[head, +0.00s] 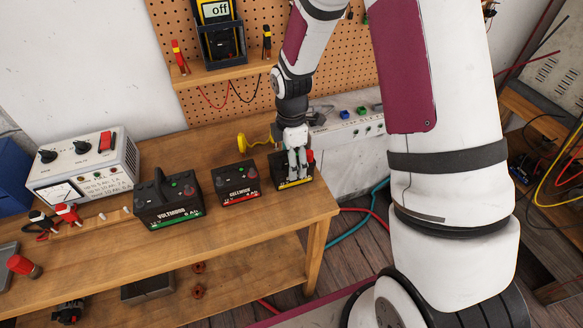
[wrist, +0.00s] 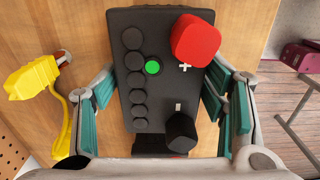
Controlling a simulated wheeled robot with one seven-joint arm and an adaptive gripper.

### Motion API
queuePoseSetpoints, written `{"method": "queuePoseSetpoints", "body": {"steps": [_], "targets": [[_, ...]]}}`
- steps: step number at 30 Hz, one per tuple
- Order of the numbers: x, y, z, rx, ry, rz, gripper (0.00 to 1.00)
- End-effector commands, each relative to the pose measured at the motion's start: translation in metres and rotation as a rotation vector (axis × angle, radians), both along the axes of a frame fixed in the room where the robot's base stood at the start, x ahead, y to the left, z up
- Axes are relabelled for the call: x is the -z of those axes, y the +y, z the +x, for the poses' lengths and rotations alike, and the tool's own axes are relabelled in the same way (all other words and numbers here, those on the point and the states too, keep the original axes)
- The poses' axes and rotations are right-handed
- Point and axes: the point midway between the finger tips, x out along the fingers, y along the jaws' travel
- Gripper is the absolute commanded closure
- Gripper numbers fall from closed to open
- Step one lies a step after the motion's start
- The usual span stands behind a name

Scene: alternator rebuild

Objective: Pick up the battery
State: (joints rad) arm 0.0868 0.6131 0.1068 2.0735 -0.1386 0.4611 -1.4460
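The battery (wrist: 155,95) below my gripper is a dark block with a red terminal cap, a black terminal cap, a green dot and a row of round black plugs. In the head view this small battery (head: 283,183), with a yellow stripe, stands at the bench's right end, partly hidden by my gripper (head: 297,164). In the wrist view my gripper (wrist: 160,92) is open, its teal-padded fingers on either side of the battery. Whether the pads touch its sides is not clear. The battery stands upright on the wood.
A red-striped battery (head: 236,181) and a larger green-striped battery (head: 167,199) stand to the left on the workbench (head: 240,232). A yellow object (head: 244,143) lies behind, near the pegboard (head: 345,75). A grey charger (head: 84,168) stands farther left.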

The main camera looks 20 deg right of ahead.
Motion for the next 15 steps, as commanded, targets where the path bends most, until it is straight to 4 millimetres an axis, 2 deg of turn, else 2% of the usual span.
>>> {"method": "queuePoseSetpoints", "body": {"steps": [1,7,15], "targets": [[-0.0001,0.0,0.0,0.0,0.0,0.0,0.55],[-0.0001,0.0,0.0,0.0,0.0,0.0,1.0],[-0.002,0.0,0.0015,0.0,-0.004,0.0,1.0]]}}
